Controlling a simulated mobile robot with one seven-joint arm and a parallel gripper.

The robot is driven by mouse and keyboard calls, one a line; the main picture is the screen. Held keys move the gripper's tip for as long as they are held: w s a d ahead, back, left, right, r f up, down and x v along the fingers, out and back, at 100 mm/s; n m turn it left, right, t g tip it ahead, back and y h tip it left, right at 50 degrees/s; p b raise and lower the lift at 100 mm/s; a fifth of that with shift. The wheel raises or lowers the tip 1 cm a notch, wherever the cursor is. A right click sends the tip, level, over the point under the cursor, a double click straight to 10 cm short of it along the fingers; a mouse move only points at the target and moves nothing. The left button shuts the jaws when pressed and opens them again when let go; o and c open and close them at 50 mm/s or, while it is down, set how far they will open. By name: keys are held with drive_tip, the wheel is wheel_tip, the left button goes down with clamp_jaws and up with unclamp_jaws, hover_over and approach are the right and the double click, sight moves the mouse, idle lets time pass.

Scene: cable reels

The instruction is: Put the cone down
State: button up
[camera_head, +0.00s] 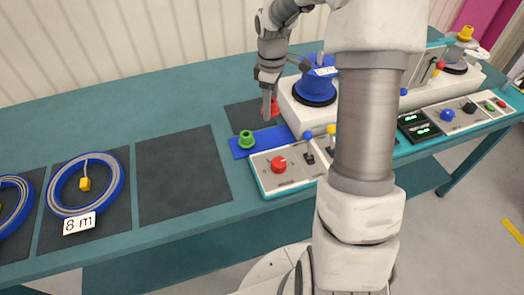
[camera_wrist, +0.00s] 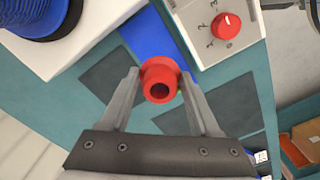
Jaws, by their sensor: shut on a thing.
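A red cone (camera_head: 274,107) is held in my gripper (camera_head: 268,112), over or at the small dark mat (camera_head: 238,114) behind the blue plate. In the wrist view the red cone (camera_wrist: 158,66) sits between the two fingertips of my gripper (camera_wrist: 160,80), its round hollow end facing the camera. I cannot tell whether the cone touches the surface below.
The white machine (camera_head: 297,112) with a blue reel (camera_head: 315,88) is close right of my gripper. A control panel (camera_head: 264,180) with a red knob (camera_head: 278,164) stands in front. A large dark mat (camera_head: 182,175) is empty. A blue cable coil (camera_head: 118,186) lies further left.

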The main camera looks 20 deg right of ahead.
sight(277, 137)
drive_tip(key=d+f+n+b, duration=0.1)
drive_tip(key=f, duration=0.2)
drive_tip(key=d+f+n+b, duration=0.1)
drive_tip(key=f+b, duration=0.1)
drive_tip(key=f, duration=0.2)
drive_tip(key=f+n+b, duration=0.1)
drive_tip(key=f, duration=0.3)
drive_tip(key=shift+w+d+b, duration=0.3)
drive_tip(key=shift+w+d, duration=0.1)
drive_tip(key=shift+f, duration=0.1)
drive_tip(key=o, duration=1.4)
drive_tip(key=shift+f, duration=0.1)
drive_tip(key=shift+c, duration=0.2)
wheel_tip(277, 137, up, 12)
drive_tip(key=p, duration=0.2)
drive_tip(key=shift+r, duration=0.2)
